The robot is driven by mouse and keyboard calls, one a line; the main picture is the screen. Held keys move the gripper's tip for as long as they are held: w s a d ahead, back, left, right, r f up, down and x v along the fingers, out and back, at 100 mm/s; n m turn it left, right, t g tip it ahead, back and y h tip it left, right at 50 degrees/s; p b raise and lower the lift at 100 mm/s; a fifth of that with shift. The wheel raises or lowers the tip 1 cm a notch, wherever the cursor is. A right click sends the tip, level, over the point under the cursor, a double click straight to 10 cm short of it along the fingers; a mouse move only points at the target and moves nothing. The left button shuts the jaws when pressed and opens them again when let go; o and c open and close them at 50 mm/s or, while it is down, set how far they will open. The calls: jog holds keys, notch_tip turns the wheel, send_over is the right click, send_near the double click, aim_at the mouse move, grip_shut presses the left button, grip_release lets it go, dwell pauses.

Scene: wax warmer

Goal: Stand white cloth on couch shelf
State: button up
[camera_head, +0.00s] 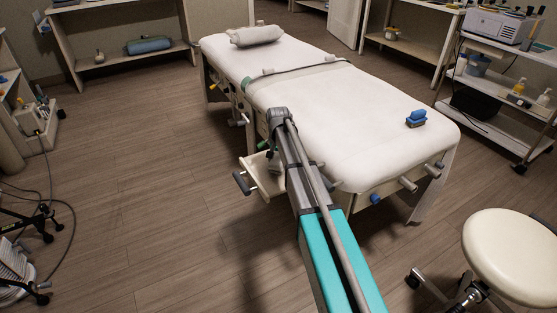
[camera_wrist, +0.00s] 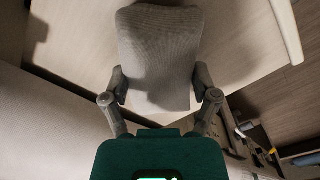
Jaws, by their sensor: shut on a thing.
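The white cloth (camera_wrist: 158,45), pale grey in this light, is between the two fingers of my gripper (camera_wrist: 162,86) in the wrist view. The gripper is shut on its sides, and the cloth extends beyond the fingertips. The couch shelf (camera_head: 262,170) is a small pale board on the near left side of the couch (camera_head: 335,85). In the wrist view, a pale board (camera_wrist: 240,45) that looks like this shelf lies behind the cloth. I cannot tell whether the cloth touches it. In the head view my arm hides most of the gripper and the cloth.
A grey-ended handle (camera_head: 241,183) sticks out by the shelf. Grey and blue knobs line the couch's near side. A blue object (camera_head: 415,118) and a rolled towel (camera_head: 256,35) lie on top. A stool (camera_head: 515,257) stands right; the floor at left is mostly clear.

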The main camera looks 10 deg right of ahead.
jog(key=shift+f+b, duration=0.4)
jog(key=shift+f, duration=0.05)
dwell(0.6)
jog(key=o, duration=0.9)
jog(key=shift+c, duration=0.2)
jog(key=shift+r+p, duration=0.45)
jog(key=shift+r+p, duration=3.5)
jog(key=shift+r, duration=0.1)
